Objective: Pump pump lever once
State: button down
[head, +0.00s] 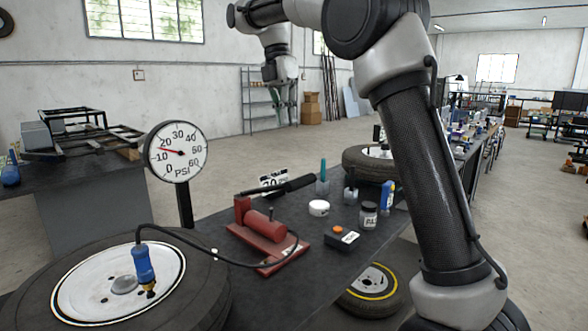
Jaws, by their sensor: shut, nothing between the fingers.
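The red pump (268,232) stands on its red base plate on the dark bench. Its pump lever (290,186) has a black grip and slopes slightly up to the right from the red post at the pump's left. A black hose runs from the pump to a blue valve fitting (144,264) on the wheel (70,285) at the lower left. The round PSI gauge (176,152) has its red needle between 10 and 20. My gripper (277,112) hangs shut and empty in the air, well above the lever in the picture and apart from it.
A black box with an orange button (341,238), a white jar (318,208), a dark-lidded jar (368,215) and a blue container (388,194) stand right of the pump. Another tyre (362,160) lies behind them. My arm crosses the right side of the view.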

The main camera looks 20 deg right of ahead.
jog(key=f, duration=0.4)
jog(key=s+d+f, duration=0.1)
jog(key=f, duration=0.4)
jog(key=s+f, duration=0.1)
jog(key=f, duration=0.3)
jog(key=shift+s+d+f, duration=0.15)
jog(key=shift+d+f, duration=0.05)
jog(key=shift+f, duration=0.1)
